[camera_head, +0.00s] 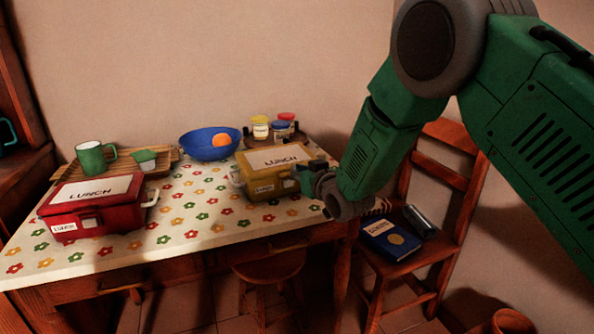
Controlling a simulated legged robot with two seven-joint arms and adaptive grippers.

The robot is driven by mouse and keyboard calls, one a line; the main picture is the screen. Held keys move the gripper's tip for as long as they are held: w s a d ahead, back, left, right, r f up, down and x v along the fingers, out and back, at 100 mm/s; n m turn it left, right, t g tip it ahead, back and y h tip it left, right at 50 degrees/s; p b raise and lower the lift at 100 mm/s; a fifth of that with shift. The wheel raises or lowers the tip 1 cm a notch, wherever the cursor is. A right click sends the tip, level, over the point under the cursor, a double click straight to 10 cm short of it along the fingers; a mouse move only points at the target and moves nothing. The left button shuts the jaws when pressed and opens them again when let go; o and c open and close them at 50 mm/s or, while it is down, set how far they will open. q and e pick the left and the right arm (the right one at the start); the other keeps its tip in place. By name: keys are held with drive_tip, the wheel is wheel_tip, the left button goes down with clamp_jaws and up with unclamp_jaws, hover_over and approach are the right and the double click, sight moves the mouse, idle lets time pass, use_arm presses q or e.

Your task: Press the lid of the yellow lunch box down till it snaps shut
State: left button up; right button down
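The yellow lunch box (250,178) stands on the flowered tablecloth near the right end of the table. Its lid (271,158) carries a white LUNCH label and lies over the box. I cannot tell at this size whether the lid is fully closed. My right gripper (304,177) is at the box's right front side, overlapping it in the picture. Its fingers are small and dark, so I cannot tell whether they touch the box or are open. My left gripper does not show.
A red lunch box (95,203) stands at the left front. A chair (440,205) holding a blue book (390,240) stands right.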

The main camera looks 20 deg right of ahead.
drive_tip(key=shift+s+f, duration=0.15)
drive_tip(key=shift+f, duration=0.2)
wheel_tip(320, 180, up, 4)
drive_tip(key=p, duration=0.3)
drive_tip(key=s+d+f+p, duration=0.1)
drive_tip(key=s+f, duration=0.2)
drive_tip(key=s, duration=0.6)
drive_tip(key=shift+d, duration=0.25)
